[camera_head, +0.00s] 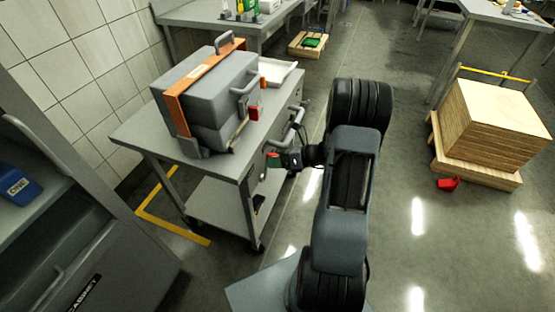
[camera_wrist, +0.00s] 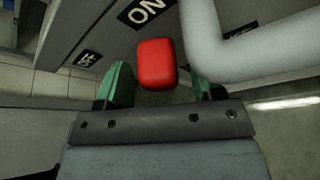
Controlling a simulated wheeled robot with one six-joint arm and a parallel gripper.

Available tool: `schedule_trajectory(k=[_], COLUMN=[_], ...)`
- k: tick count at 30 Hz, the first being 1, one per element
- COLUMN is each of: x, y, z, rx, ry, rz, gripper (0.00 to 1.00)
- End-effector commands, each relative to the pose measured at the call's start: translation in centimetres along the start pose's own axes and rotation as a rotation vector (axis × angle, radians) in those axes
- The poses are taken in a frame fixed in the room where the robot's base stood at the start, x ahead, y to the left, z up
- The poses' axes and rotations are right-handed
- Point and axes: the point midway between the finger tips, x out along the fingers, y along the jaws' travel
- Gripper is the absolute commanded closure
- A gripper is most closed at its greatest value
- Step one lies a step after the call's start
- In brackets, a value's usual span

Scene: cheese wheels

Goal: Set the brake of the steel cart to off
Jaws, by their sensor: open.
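The steel cart (camera_head: 232,152) stands left of my arm, with a grey case on its top. Its brake shows as a red knob (camera_wrist: 157,63) in the wrist view, set on the cart's side panel. The ON label (camera_wrist: 147,11) is just above the knob, and the OFF label (camera_wrist: 86,59) is farther left. The knob is nearer ON. My gripper (camera_head: 279,160) is at the cart's near right end. In the wrist view its green fingertips (camera_wrist: 160,88) are open, one on each side of the knob, with visible gaps. Whether the knob lies fully between them is unclear.
A grey tubular cart handle (camera_wrist: 215,50) passes close to the right finger. The grey case (camera_head: 208,95) has an orange strap. A cabinet (camera_head: 105,255) stands at the left front. Stacked wooden boards (camera_head: 495,120) and a red object (camera_head: 448,184) are at right. Floor between is clear.

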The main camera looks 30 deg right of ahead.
Motion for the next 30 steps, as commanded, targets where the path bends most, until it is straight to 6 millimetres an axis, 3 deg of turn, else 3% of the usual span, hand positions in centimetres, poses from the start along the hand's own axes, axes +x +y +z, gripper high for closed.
schedule_trajectory(k=[3,22,30], x=[-0.02,-0.06,-0.21], y=[0.0,-0.03,-0.32], z=[0.0,0.01,0.17], rx=[0.0,0.0,-0.011], ry=[0.0,0.0,-0.004], rz=[0.0,-0.001,-0.013], gripper=[0.38,0.99,1.0])
